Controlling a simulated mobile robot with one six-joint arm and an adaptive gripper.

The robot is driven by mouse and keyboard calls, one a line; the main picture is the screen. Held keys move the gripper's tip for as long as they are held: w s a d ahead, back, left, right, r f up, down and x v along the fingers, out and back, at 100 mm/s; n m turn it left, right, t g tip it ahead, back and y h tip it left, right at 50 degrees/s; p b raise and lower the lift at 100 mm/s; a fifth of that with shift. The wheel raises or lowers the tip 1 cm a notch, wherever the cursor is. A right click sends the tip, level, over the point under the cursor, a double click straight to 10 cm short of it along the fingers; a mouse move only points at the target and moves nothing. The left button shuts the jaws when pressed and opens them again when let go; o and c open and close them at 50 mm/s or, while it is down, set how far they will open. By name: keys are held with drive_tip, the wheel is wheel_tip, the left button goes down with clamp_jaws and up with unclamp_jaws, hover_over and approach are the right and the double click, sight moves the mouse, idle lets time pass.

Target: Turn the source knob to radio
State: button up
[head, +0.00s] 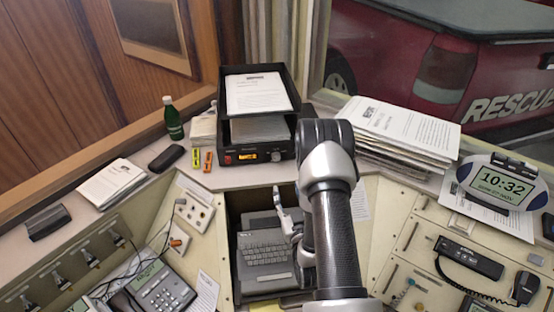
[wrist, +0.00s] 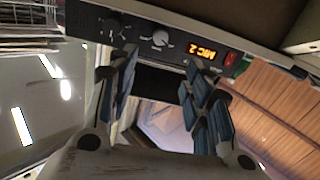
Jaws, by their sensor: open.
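The black radio unit (head: 262,148) stands on the ledge under the paper trays. Its lit orange display (head: 247,156) reads "MIC 2" upside down in the wrist view (wrist: 201,53). A silver knob (wrist: 160,38) sits beside the display, and a darker knob (wrist: 113,25) lies farther along the panel. Which one is the source knob I cannot tell. The silver knob shows in the head view (head: 276,155); the other appears hidden behind my arm. My gripper (wrist: 163,88) is open and empty, its fingers below the panel and apart from the knobs. It is partly hidden in the head view (head: 284,205).
A red switch (wrist: 230,58) is at the panel's end. Paper stacks (head: 400,130) lie right of my arm. A keyboard (head: 265,255) sits in the recess below. A green bottle (head: 173,120) and small yellow and orange items (head: 202,160) stand left of the unit.

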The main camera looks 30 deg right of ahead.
sight(277, 158)
drive_tip(key=x, duration=1.5)
drive_tip(key=shift+w+d+b, duration=0.1)
drive_tip(key=shift+w+b, duration=0.25)
drive_tip(key=shift+w, duration=0.05)
